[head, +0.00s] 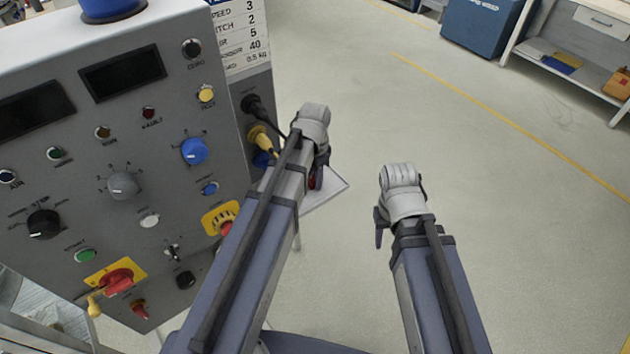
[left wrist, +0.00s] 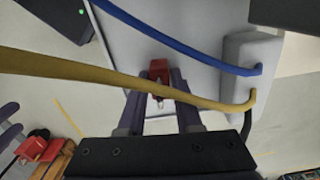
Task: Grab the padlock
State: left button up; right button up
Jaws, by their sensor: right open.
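A small red padlock with a metal shackle (left wrist: 158,72) lies on the white tray (left wrist: 195,50) in the left wrist view. My left gripper (left wrist: 156,98) has its two dark fingers apart, one on each side of the padlock near their tips; whether they touch it is unclear. In the head view, a red bit of the padlock (head: 313,183) shows beside my left gripper (head: 318,172), over the tray (head: 335,190); the wrist hides much of it. My right gripper (head: 380,228) is open and empty above the floor.
The grey control panel (head: 70,180) with knobs and a red switch (head: 118,281) stands at left. A blue cabinet (head: 480,28) stands far back; floor at right is clear.

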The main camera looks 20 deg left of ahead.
pick_arm(q)
grip_shut()
dwell(0.5)
notch_tip(320, 180, up, 18)
jog(key=p, duration=1.7)
jog(key=shift+p, duration=0.4)
